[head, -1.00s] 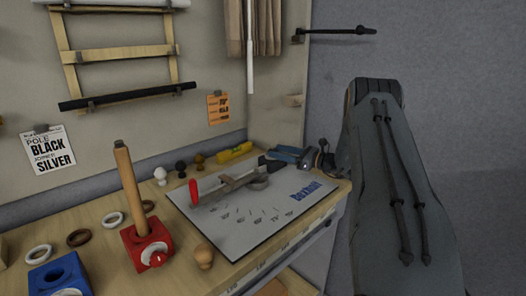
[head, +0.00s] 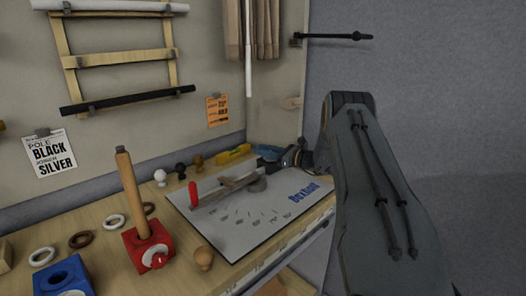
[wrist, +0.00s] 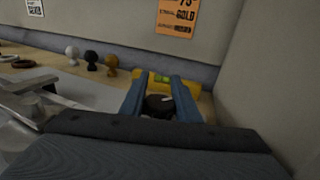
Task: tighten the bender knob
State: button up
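The bender is a pale plate (head: 250,222) with angle marks on the bench, carrying a grey lever with a red handle (head: 193,194) and a round grey former (head: 257,184). My gripper (head: 268,153) is at the plate's back right corner. In the wrist view its two blue fingers (wrist: 161,90) stand apart, one on each side of a black knob (wrist: 159,105) with a pale mark. The knob sits in the gap between them; I cannot tell if the fingers touch it. In the head view my gripper mostly hides the knob.
A yellow level (head: 233,154) lies behind the bender, close beyond my fingers. White, black and tan small knobs (head: 180,170) stand to its left. A red block with a wooden post (head: 132,195) and a blue block (head: 62,275) are at the left. The wall is close behind.

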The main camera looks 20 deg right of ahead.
jog(key=c, duration=0.4)
jog(key=shift+c, duration=0.2)
